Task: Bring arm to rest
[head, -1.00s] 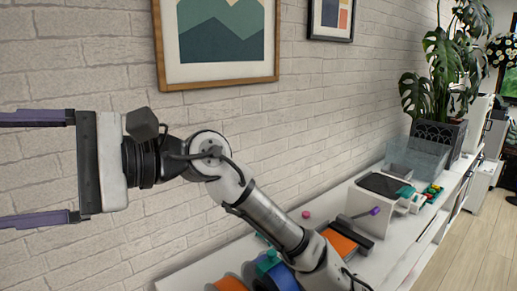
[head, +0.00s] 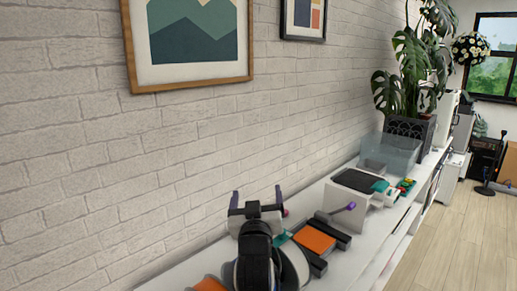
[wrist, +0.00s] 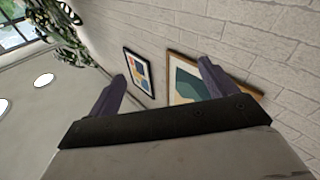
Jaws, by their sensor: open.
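My gripper (head: 257,200) is in the lower middle of the head view, with its two purple fingers spread apart and nothing between them. My arm is folded behind and below it, close in front of the camera, over the near part of the white bench. In the wrist view my gripper (wrist: 162,88) is also open and empty, facing the brick wall and the ceiling.
The white bench (head: 377,226) runs along the brick wall. It holds an orange block (head: 314,240), a white box (head: 352,192), a clear bin (head: 390,153) and a potted plant (head: 411,128). Framed pictures (head: 190,40) hang above. Wooden floor (head: 470,225) lies clear at right.

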